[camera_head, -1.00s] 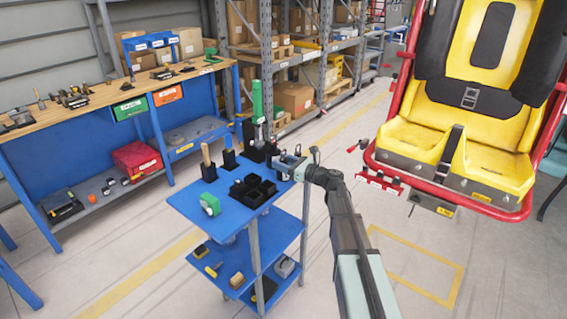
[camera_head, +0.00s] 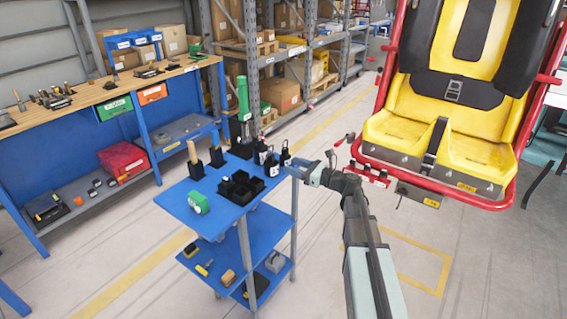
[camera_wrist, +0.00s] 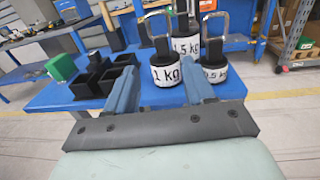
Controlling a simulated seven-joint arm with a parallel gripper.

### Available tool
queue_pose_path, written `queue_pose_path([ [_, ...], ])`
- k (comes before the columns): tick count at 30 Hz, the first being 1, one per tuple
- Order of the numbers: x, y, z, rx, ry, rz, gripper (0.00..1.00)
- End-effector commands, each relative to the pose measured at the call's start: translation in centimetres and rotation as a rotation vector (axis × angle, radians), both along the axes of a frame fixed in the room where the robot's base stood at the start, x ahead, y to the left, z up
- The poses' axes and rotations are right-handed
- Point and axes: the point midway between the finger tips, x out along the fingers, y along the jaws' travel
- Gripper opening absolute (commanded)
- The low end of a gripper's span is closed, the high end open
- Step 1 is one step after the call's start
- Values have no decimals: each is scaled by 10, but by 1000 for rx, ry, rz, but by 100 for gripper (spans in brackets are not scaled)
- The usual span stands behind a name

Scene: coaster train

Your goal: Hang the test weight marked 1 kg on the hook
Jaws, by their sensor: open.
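The 1 kg weight (camera_wrist: 166,76) is a white-banded cylinder with a black top and metal loop handle. It stands upright on the blue cart top, front left of the weight marked 1.5 kg (camera_wrist: 185,46) and left of one reading 0.5 kg (camera_wrist: 214,74). The 1 kg weight also shows in the head view (camera_head: 271,167), its label unreadable there. My gripper (camera_wrist: 162,92) is open and empty, its blue fingers pointing at the 1 kg weight from just short of it. In the head view my gripper (camera_head: 303,172) is at the cart's right edge. I cannot make out the hook clearly.
A black divided tray (camera_head: 240,187), green box (camera_head: 198,202) and black blocks with upright handles (camera_head: 195,168) share the cart top (camera_head: 175,205). The red-framed yellow ride seat (camera_head: 420,135) is at right.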

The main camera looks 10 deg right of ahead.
Motion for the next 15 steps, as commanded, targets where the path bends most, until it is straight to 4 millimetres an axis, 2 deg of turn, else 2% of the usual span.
queue_pose_path([
  [6,-17,-19,0,0,0,0,54],
  [15,-21,-24,0,-1,1,1,54],
])
